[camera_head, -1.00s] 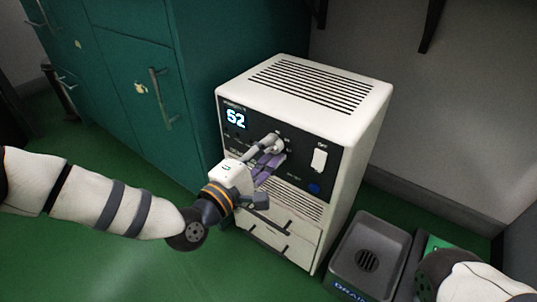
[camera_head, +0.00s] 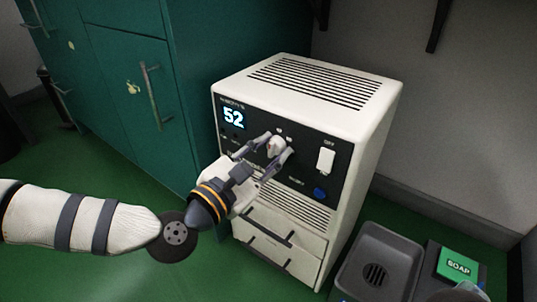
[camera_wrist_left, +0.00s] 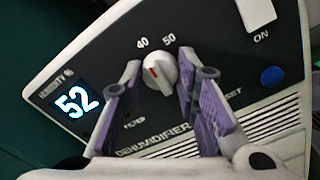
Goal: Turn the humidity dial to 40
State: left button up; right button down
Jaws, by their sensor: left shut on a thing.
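The humidity dial (camera_head: 276,147) is a white round knob on the dark front panel of a white dehumidifier (camera_head: 310,100). In the left wrist view the dial (camera_wrist_left: 160,72) has a red mark, with the labels 40 and 50 above it. The display (camera_head: 233,118) reads 52, and it also shows in the left wrist view (camera_wrist_left: 76,101). My left gripper (camera_head: 264,148) is at the dial, with one finger on each side, shut on it. In the left wrist view its purple-padded fingers (camera_wrist_left: 163,88) straddle the knob. My right gripper is not seen.
A white switch (camera_head: 326,160) and a blue button (camera_head: 319,193) sit right of the dial. Drawers (camera_head: 270,243) are below. A green cabinet (camera_head: 150,90) stands left.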

pick_arm(q)
jog(key=shift+d+n, duration=0.1)
jog(key=shift+n, duration=0.3)
jog(key=o, duration=1.2)
jog(key=shift+c, duration=0.2)
jog(key=v, duration=1.2)
jog(key=shift+r, duration=0.1)
